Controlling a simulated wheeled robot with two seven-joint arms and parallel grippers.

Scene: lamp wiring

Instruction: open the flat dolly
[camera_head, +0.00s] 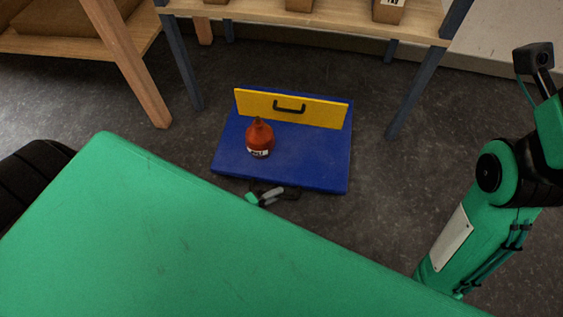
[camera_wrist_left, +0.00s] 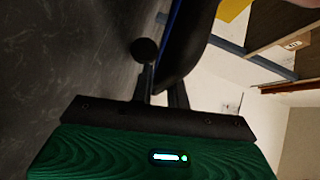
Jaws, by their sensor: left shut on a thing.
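The flat dolly (camera_head: 300,172) is a blue board low on the grey floor. A yellow panel (camera_head: 250,107) with a black handle (camera_head: 289,106) stands up along its far side. My left gripper (camera_head: 270,195) is at the dolly's near edge, shut on a black handle (camera_head: 292,195) there. In the left wrist view, a dark rounded bar (camera_wrist_left: 190,55) lies at the left gripper's fingers (camera_wrist_left: 163,85), and a thin blue edge shows beyond. Much of my left arm is hidden in the head view. My right arm shows at the right, but its gripper is not in view.
An orange-red bottle (camera_head: 259,139) with a white label stands on the dolly's left part. Behind is a wooden shelf (camera_head: 330,20) on dark legs. A wooden table (camera_head: 70,45) is at the back left. Bare floor (camera_head: 375,190) lies right of the dolly.

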